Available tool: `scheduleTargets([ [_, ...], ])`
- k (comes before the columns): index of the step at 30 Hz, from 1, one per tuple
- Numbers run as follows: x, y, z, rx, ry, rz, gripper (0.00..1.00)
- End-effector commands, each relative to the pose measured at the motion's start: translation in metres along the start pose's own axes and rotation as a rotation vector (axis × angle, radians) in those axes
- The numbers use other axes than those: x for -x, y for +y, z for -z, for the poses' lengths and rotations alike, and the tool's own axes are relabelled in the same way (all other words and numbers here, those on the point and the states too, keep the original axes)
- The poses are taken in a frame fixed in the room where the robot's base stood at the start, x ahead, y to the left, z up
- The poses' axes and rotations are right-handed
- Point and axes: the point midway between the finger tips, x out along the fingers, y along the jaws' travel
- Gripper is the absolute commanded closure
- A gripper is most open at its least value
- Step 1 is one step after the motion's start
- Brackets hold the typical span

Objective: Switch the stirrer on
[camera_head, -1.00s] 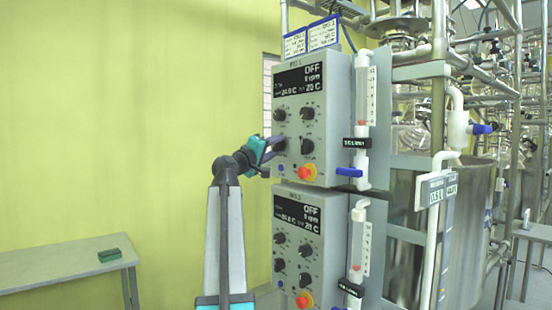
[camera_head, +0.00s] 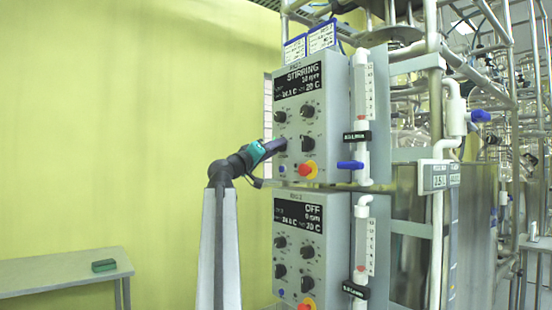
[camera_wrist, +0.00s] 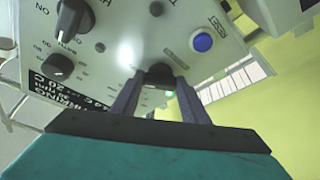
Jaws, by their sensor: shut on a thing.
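The upper control box (camera_head: 333,122) is grey. Its display (camera_head: 298,82) reads STIRRING, with a small rpm figure that I cannot read surely. My gripper (camera_head: 281,146) reaches its front from the left. In the wrist view my gripper (camera_wrist: 158,85) has its two fingers on either side of a dark knob (camera_wrist: 160,71) and is shut on it. A green light (camera_wrist: 170,93) shows beside that knob. The fingers hide part of the knob. A blue button (camera_wrist: 201,42) and other black knobs (camera_wrist: 74,18) are on the same panel, clear of the fingers.
A lower control box (camera_head: 333,232) sits below, its display reading OFF. A bench (camera_head: 60,272) with a green block (camera_head: 104,265) stands at left.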

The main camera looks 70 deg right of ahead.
Motion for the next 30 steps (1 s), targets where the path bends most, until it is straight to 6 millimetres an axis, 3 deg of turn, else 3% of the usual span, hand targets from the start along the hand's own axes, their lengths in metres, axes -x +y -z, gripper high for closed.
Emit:
scheduleTargets([
  [25, 0.0006, 0.0008, -0.0007, -0.085, -0.003, -0.037, 0.82],
  [26, 0.0005, 0.0008, -0.0007, -0.085, -0.003, -0.037, 0.54],
  [28, 0.0004, 0.0007, -0.0006, -0.084, -0.002, -0.036, 0.43],
  [30, 0.0003, 0.0005, -0.0005, -0.084, -0.002, -0.036, 0.41],
])
